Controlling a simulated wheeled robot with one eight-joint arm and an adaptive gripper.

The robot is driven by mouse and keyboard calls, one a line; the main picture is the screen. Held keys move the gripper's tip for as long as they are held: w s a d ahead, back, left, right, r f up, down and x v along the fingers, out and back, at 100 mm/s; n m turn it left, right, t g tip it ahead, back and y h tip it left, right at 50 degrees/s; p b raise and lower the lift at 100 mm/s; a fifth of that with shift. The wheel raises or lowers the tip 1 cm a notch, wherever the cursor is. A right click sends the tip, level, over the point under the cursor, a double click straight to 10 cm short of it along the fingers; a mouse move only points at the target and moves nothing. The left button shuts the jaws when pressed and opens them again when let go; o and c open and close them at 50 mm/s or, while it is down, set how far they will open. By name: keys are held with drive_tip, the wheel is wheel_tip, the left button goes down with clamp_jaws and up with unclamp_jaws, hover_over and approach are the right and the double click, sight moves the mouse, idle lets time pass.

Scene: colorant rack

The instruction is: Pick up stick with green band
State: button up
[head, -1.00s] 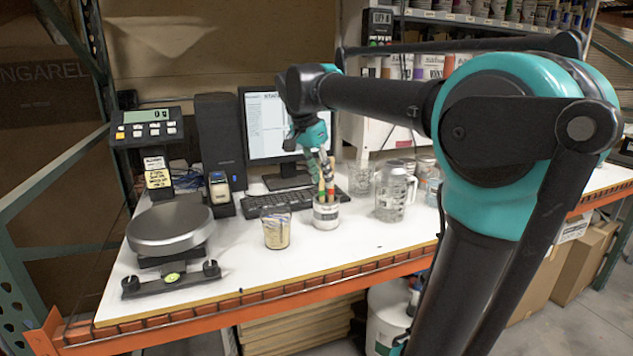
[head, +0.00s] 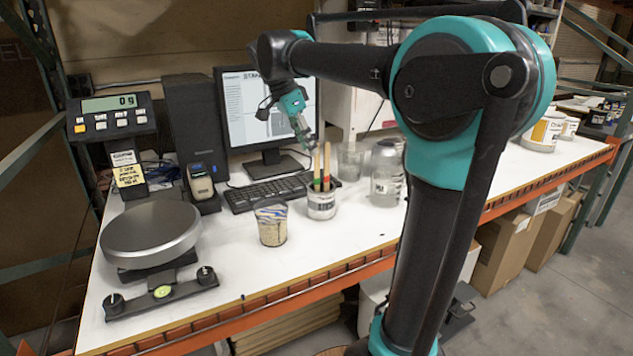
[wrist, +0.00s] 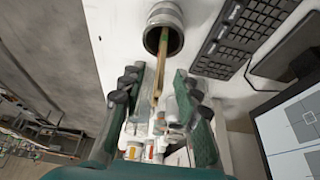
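A small white-labelled can (head: 321,206) stands on the table with wooden sticks in it, and two show clearly. The left stick (head: 317,167) has a green band low down near the can's rim. The right stick (head: 327,164) has a red band there. My gripper (head: 304,137) is above and slightly left of the stick tops, tilted. In the wrist view my gripper (wrist: 158,88) is open, with its two fingers apart. There the can (wrist: 163,38) lies beyond the fingertips, and the sticks (wrist: 162,66) reach towards the gap between them. Bands are hard to tell there.
A cup of sticks or brushes (head: 271,224) stands left of the can, and a clear jug (head: 386,175) right of it. Behind are a keyboard (head: 268,191) and monitor (head: 262,108). A scale (head: 150,235) stands left. The table front is clear.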

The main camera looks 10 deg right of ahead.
sight(317, 164)
drive_tip(key=shift+x, duration=3.9)
drive_tip(key=shift+w, duration=0.2)
drive_tip(key=shift+c, duration=0.5)
clamp_jaws()
